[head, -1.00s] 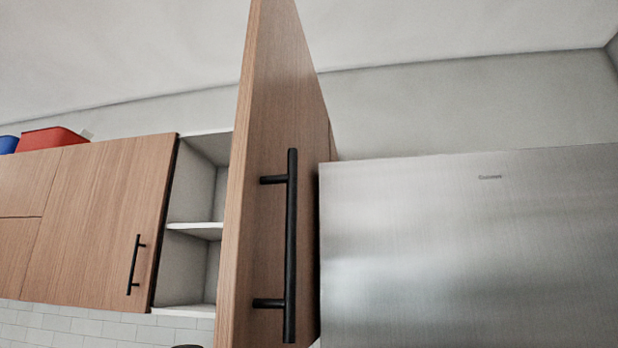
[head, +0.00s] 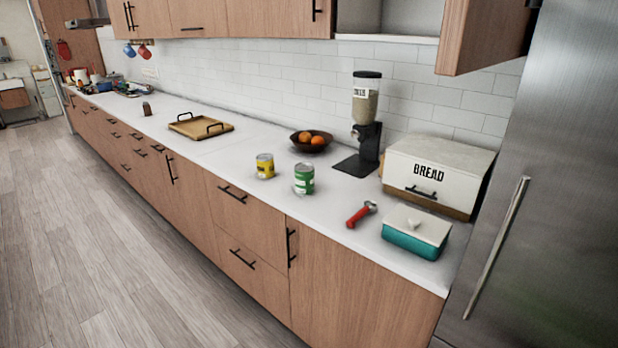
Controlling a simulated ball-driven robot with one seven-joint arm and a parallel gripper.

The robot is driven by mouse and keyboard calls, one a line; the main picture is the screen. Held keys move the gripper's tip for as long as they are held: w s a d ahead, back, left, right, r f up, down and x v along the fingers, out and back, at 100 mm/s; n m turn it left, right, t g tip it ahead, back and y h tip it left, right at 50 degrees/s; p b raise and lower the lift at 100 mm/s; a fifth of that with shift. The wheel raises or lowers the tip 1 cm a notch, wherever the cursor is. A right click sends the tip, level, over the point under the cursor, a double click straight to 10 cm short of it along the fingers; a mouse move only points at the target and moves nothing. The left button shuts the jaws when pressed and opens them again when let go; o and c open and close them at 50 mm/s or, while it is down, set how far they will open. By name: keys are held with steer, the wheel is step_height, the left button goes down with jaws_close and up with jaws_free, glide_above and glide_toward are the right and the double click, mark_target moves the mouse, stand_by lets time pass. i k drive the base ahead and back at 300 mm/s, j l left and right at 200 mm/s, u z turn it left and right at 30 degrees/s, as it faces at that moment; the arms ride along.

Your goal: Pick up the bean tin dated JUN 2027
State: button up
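Two tins stand upright on the white counter in the head view. One is a yellow tin (head: 265,166) with a dark band. The other is a green tin (head: 304,179) with a pale label, a little nearer and to the right. A small gap separates them. Their print is too small to read, so I cannot tell which one is dated JUN 2027. My gripper is not in view.
A fruit bowl (head: 311,141), a dispenser (head: 367,110) and a bread box (head: 440,172) stand behind or right of the tins. A red-handled tool (head: 361,214) and teal dish (head: 415,234) lie nearer. A wooden tray (head: 201,126) is left. The floor (head: 110,240) is clear.

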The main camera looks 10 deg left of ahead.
mark_target(304, 171)
steer(key=i+j+u, duration=0.15)
steer(key=i+j, duration=0.75)
steer(key=i+l, duration=0.05)
steer(key=i, duration=0.05)
